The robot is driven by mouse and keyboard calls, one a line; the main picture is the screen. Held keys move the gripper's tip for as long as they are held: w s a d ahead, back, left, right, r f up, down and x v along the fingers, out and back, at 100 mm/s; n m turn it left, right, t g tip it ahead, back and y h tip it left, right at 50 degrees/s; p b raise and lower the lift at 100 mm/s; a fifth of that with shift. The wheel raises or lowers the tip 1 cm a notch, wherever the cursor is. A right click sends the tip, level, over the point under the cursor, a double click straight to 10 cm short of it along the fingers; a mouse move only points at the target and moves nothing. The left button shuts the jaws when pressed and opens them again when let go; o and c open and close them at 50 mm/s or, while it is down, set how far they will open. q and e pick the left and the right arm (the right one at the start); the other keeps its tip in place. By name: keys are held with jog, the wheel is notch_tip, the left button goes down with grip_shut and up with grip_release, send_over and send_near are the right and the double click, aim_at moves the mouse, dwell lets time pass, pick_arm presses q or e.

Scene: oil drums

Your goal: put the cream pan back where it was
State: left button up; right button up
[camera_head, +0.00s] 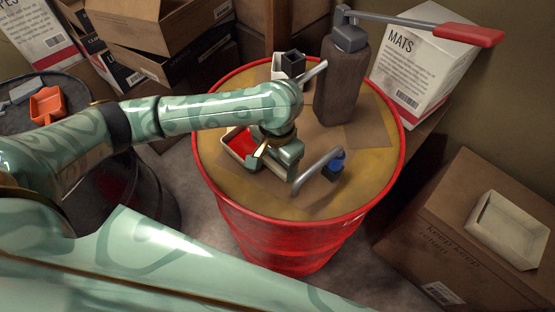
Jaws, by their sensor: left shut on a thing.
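A shallow pan with a cream rim and a red inside (239,144) is at the left part of the red drum's top (320,205). My left gripper (268,162) is over the drum and shut on this pan at its right side. The arm and gripper hide part of the pan, and I cannot tell whether it touches the drum top. Another cream pan (508,230), square and empty, lies on the cardboard box (440,220) at the right. My right gripper is not in view.
On the drum stand a dark brown pump-like thing (341,85) with a red-handled lever (468,35), a black-and-white block (288,66) and a blue-ended grey bar (335,163). An orange scoop (47,105) lies on a dark drum at left. Boxes stand behind.

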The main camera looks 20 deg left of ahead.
pick_arm(q)
jog(key=o, duration=1.3)
notch_tip(320, 180, up, 12)
jog(key=p, duration=0.6)
jog(key=shift+p, duration=0.3)
